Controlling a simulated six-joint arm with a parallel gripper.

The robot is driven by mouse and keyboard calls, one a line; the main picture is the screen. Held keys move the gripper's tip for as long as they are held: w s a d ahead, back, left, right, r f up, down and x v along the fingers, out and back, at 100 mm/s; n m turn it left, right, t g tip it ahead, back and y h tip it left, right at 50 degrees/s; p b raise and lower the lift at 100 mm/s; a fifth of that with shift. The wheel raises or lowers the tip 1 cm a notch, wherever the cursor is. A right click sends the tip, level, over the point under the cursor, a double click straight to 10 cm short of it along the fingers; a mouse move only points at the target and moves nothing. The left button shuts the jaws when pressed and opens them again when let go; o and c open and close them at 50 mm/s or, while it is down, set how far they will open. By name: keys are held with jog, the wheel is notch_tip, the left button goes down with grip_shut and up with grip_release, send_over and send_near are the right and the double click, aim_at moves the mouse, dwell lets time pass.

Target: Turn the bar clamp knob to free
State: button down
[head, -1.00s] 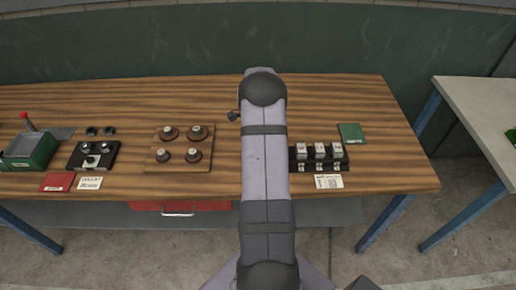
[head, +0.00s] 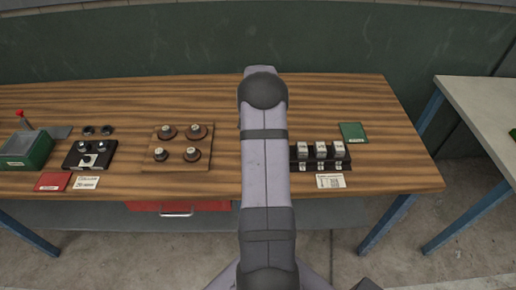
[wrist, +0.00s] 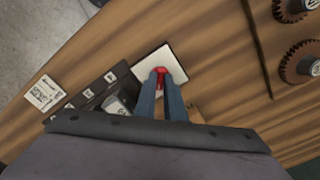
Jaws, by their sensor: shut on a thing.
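In the wrist view a small red knob (wrist: 161,71) sits over a white square plate (wrist: 174,60) on the wooden bench. My gripper (wrist: 161,80) is shut on the red knob, with one blue-grey finger on each side of it. The fingers cover much of the knob, so its marking and turn position cannot be read. The rest of the clamp is mostly hidden by the gripper. In the head view my arm hides both knob and gripper.
A black rack of pale blocks (head: 321,163) stands just right of my arm, close to the fingers in the wrist view (wrist: 88,108). A wooden board with several round pieces (head: 158,160) lies to the left. A green card (head: 353,132) lies at the right.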

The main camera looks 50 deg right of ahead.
jog(key=n, duration=0.4)
jog(key=shift+n+b, duration=0.3)
jog(key=shift+b, duration=0.05)
jog(key=shift+n, duration=1.9)
jog(key=c, duration=1.8)
grip_release()
jog(key=shift+c, duration=0.2)
jog(key=shift+r+b, duration=1.4)
jog(key=shift+r, duration=2.35)
